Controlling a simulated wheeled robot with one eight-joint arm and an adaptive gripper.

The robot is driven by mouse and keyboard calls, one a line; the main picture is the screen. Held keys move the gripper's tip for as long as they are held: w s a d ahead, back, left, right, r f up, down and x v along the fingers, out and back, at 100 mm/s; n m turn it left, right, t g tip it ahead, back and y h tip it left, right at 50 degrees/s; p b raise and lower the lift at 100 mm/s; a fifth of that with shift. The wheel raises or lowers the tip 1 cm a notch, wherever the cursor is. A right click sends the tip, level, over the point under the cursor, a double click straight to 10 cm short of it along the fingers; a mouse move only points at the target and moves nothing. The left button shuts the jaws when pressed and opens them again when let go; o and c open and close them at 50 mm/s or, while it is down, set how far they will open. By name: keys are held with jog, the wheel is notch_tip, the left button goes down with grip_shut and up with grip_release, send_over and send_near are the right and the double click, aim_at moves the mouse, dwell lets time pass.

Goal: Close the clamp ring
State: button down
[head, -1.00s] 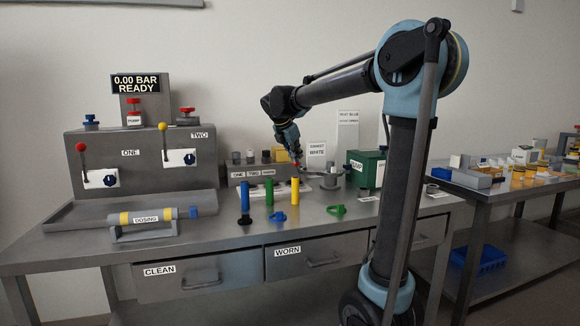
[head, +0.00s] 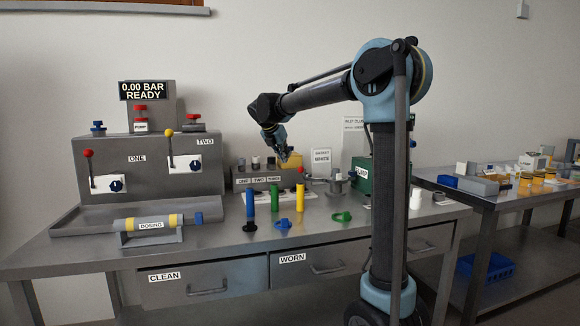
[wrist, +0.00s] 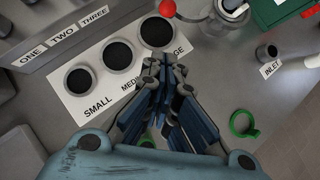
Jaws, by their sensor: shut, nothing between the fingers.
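A grey round fitting (head: 336,184) stands at the back of the bench, left of the green pump box. A lever with a red ball (head: 300,170) sticks out on its left; this looks like the clamp ring. In the wrist view the red ball (wrist: 168,9) is at the top edge, beside the partly cut-off fitting (wrist: 232,8). Whether the ring is open or closed, I cannot tell. My gripper (head: 283,157) is shut and empty, above the bench and left of the red ball. It also shows in the wrist view (wrist: 165,72), apart from the ball.
A white plate (wrist: 88,98) with three dark round sockets lies beside my gripper. Blue, green and yellow cylinders (head: 274,197) stand in front. A blue ring (head: 282,223) and a green ring (head: 342,216) lie near the front edge. The green pump box (head: 366,174) stands to the right.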

jog(key=w+d+r+x, duration=0.1)
jog(key=w+x, duration=0.1)
jog(key=x, duration=1)
jog(key=shift+r, duration=0.2)
jog(key=shift+w+d, duration=0.1)
jog(key=shift+d, duration=0.05)
